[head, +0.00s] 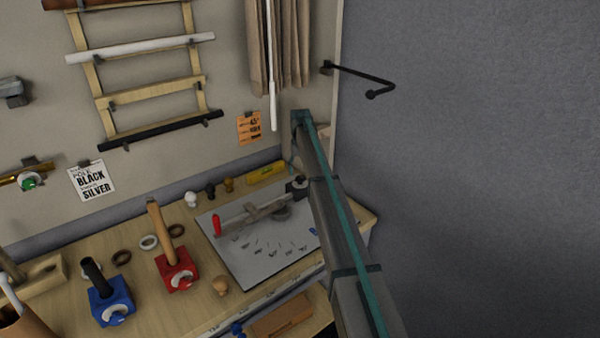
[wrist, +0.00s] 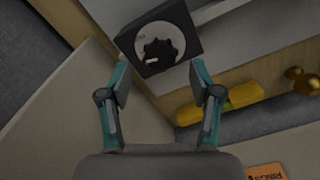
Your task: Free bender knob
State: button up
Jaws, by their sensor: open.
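In the wrist view the knob (wrist: 160,51) is black and ribbed, with a pale round dial behind it on a dark square block (wrist: 186,17). My gripper (wrist: 160,76) is open, one finger to each side, with the knob just beyond and between the fingertips. I see no contact. In the head view the dark block (head: 297,187) stands at the right end of a grey bender (head: 252,213) with a red handle (head: 216,226). My arm passes close to the block there and the gripper cannot be made out.
The bender lies on a grey mat (head: 235,262) with several small metal pieces. Red (head: 177,270) and blue (head: 112,303) stands are at left. A wall rises at right.

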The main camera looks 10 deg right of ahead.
aim_at(300, 180)
jog(key=shift+f+p, duration=0.3)
jog(key=shift+f, duration=1.1)
jog(key=c, duration=1.1)
jog(key=shift+c, duration=0.2)
